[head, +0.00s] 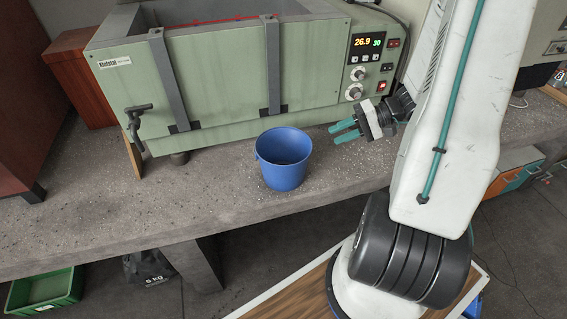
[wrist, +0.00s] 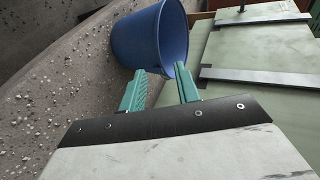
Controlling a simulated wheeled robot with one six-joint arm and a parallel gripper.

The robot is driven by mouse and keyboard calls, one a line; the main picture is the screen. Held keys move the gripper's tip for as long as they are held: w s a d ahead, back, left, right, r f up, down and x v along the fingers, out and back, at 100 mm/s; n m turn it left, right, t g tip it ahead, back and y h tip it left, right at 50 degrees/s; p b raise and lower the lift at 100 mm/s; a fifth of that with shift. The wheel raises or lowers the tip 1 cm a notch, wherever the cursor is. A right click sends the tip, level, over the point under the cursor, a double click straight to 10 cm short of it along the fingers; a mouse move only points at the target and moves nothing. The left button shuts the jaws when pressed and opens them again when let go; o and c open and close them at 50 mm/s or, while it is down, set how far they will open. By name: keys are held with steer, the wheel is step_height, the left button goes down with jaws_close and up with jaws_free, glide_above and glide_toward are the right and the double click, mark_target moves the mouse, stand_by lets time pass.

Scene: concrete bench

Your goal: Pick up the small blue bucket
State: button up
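The small blue bucket (head: 283,160) stands upright on the concrete bench, in front of the green machine. It looks empty, with its open mouth facing up. My gripper (head: 344,130) is to the right of the bucket in the head view, apart from it, with its teal fingers pointing toward it. In the wrist view the bucket (wrist: 150,40) lies ahead of the fingertips. There my gripper (wrist: 160,80) shows its two fingers spread apart with nothing between them.
The green machine (head: 225,85) with a lit display stands close behind the bucket. The concrete bench (head: 120,215) is clear to the left of the bucket. The bench's front edge runs just before it. A green crate (head: 45,288) sits on the floor at lower left.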

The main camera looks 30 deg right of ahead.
mark_target(310, 148)
steer(key=x, duration=0.7)
steer(key=shift+a+f, duration=0.1)
steer(key=shift+f, duration=0.25)
jaws_close()
stand_by(1.1)
